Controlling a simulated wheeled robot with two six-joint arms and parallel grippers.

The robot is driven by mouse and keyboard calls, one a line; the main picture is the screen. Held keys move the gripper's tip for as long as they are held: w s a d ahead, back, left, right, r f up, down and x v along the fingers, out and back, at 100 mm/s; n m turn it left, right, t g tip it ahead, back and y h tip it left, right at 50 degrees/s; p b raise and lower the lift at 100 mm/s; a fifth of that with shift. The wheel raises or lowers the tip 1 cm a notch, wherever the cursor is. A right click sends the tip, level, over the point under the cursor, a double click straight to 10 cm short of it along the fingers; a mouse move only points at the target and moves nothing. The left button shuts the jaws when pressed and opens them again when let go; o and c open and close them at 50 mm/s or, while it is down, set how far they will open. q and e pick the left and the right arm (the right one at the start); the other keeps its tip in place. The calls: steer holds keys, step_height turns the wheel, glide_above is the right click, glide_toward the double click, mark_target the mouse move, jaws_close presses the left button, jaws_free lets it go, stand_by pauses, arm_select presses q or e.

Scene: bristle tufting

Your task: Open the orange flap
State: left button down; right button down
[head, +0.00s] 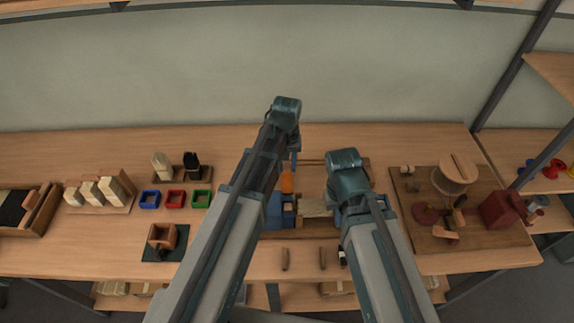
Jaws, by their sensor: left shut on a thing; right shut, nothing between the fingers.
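The orange flap (287,182) shows as a small upright orange patch just right of my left forearm, at the blue and wooden fixture in the middle of the table. My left gripper (293,165) points down from its wrist right above the flap and is shut on it; the fingertips are small and hard to make out. My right gripper (334,192) is over the right part of the fixture, shut and empty, its fingers mostly hidden by its own wrist. My arms cover parts of the fixture.
Blue (150,199), red (175,199) and green (200,198) bins stand left of my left arm. A dark board (415,235) with a round wooden stand (455,173) is at right. Two small wooden pieces (285,259) lie in front.

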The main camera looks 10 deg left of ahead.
arm_select(q)
steer(key=shift+s+d+r+t, duration=0.1)
steer(key=shift+s+r+t, duration=0.1)
steer(key=shift+s+t, duration=0.6)
steer(key=shift+s+d+r+t, duration=0.1)
steer(key=shift+s+t, duration=0.3)
steer(key=shift+w, duration=0.1)
steer(key=c, duration=0.5)
jaws_free()
steer(key=shift+c, duration=0.2)
